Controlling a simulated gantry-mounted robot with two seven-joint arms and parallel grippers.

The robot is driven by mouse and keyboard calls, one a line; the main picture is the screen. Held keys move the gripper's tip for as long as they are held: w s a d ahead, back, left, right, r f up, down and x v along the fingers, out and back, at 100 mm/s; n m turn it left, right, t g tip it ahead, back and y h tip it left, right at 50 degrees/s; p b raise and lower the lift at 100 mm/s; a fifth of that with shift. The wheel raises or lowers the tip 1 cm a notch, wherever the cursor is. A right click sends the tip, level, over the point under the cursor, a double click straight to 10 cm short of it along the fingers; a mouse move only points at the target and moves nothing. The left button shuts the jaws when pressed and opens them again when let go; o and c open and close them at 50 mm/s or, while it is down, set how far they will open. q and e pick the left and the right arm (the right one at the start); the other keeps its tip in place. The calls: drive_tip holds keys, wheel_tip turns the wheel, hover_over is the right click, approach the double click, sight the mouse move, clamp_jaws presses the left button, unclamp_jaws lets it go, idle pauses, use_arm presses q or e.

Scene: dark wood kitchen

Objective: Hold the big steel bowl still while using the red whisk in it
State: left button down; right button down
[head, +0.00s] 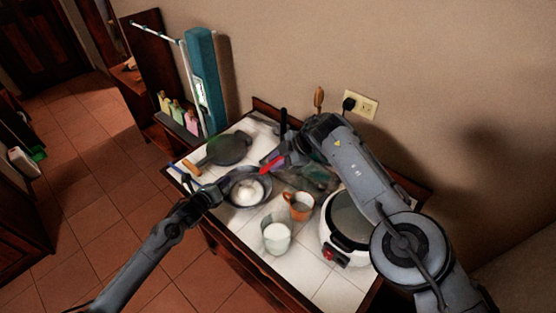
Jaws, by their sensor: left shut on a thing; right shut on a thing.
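The big steel bowl (234,180) stands on the white tiled counter with something white inside it. My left gripper (218,188) comes in from the left and is shut on the bowl's near-left rim. The red whisk (268,166) is tilted, with its red handle above the bowl's far-right side. My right gripper (283,158) is shut on the whisk. The whisk's lower end is too small and dark to make out, so I cannot tell whether it touches the contents.
A dark pan (229,148) lies behind the bowl. An orange-brown mug (300,208), a glass of white stuff (276,236) and a white rice cooker (340,236) stand to the right, close under my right arm. A wall outlet (361,105) is behind.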

drive_tip(key=d, duration=0.3)
drive_tip(key=shift+w+d, duration=0.15)
drive_tip(key=shift+w, duration=0.25)
idle(1.0)
idle(0.7)
drive_tip(key=shift+s+a+r, duration=0.1)
drive_tip(key=shift+s+a, duration=0.1)
drive_tip(key=shift+a, duration=1.6)
drive_tip(key=shift+w+d, duration=0.15)
drive_tip(key=shift+d, duration=1.2)
drive_tip(key=shift+d, duration=0.2)
